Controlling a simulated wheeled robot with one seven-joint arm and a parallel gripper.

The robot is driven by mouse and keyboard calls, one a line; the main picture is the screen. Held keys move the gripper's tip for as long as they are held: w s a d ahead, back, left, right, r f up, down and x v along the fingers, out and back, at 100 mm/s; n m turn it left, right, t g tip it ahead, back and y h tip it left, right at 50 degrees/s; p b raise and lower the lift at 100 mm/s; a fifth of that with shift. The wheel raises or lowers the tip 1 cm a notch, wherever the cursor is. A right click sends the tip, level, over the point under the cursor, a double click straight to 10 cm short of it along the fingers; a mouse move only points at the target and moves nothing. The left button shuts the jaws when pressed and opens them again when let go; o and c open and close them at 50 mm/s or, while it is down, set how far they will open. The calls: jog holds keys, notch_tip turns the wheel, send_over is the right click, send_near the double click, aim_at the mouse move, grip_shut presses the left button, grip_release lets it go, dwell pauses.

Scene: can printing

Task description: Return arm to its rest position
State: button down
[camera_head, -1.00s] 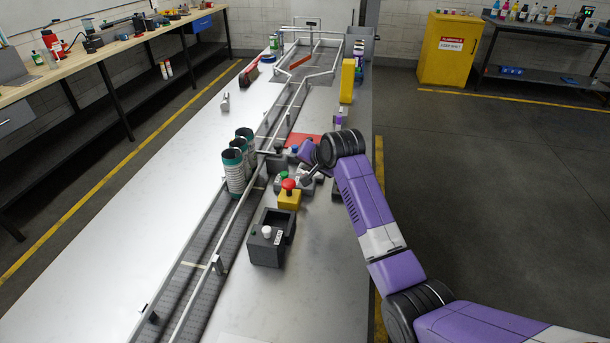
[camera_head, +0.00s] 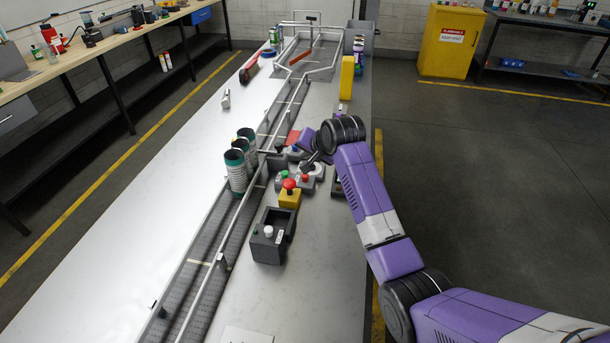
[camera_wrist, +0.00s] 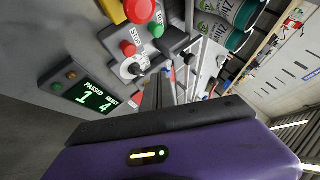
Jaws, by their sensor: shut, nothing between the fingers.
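My arm reaches from the lower right over the table (camera_head: 300,310), with its black wrist joint above the right side of the conveyor. My gripper (camera_head: 309,166) points down-left over the control boxes, shut and empty. In the wrist view its dark fingers (camera_wrist: 158,92) are together, with nothing between them. A control panel with a red and a green button and a knob (camera_wrist: 133,67) lies beside them. The fingertips are partly hidden by my own wrist in the head view.
Several green-and-white cans (camera_head: 238,168) stand on the conveyor (camera_head: 212,245). Right of it are a yellow emergency-stop box (camera_head: 290,199) and a dark open box (camera_head: 268,248). A counter display (camera_wrist: 90,96) shows in the wrist view. A yellow block (camera_head: 347,77) stands farther back.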

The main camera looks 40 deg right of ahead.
dwell(0.4)
notch_tip(320, 180, up, 7)
jog(key=w+d+n+t+h, duration=0.1)
jog(key=w+n+t+h, duration=0.1)
jog(key=t, duration=0.1)
jog(key=s+a+f+n+t+b, duration=0.1)
jog(key=s+a+f+n+t, duration=0.2)
jog(key=s+a, duration=0.6)
jog(key=s+a+f+n+t+b, duration=0.1)
jog(key=s+a+f+n+t, duration=0.15)
jog(key=s+a, duration=0.75)
jog(key=s+a+f+n+y+b, duration=0.1)
jog(key=s+a, duration=0.2)
jog(key=s, duration=0.8)
jog(key=s+a+f+n+g+y+b, duration=0.1)
jog(key=s+a+f+n+y, duration=0.1)
jog(key=s, duration=0.9)
jog(key=s+a+f+n+g+y+b, duration=0.1)
jog(key=s+a, duration=0.3)
jog(key=s, duration=0.7)
jog(key=shift+a+f+n+y, duration=0.15)
jog(key=shift+a+n+y, duration=0.15)
jog(key=shift+a+n, duration=0.1)
jog(key=shift+g, duration=0.25)
